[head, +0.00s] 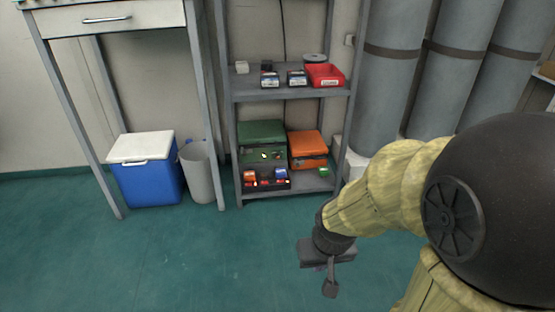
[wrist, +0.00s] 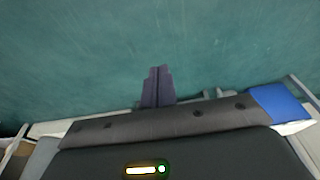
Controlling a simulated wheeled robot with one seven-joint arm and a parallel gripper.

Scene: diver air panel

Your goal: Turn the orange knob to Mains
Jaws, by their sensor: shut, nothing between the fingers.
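I cannot make out the orange knob or a Mains marking in either view. My gripper (head: 330,288) hangs over the teal floor in the head view, right of and in front of the shelf rack. In the wrist view my gripper's fingers (wrist: 158,72) are together with nothing between them, against bare floor. They touch nothing that I can see.
A grey shelf rack (head: 232,150) holds a red bin (head: 325,76), a green case (head: 262,142), an orange case (head: 308,148) and small orange and blue items low down. Left are a blue cooler (head: 148,184) and grey bin (head: 198,172). Tall grey cylinders (head: 388,70) stand right. Front floor is clear.

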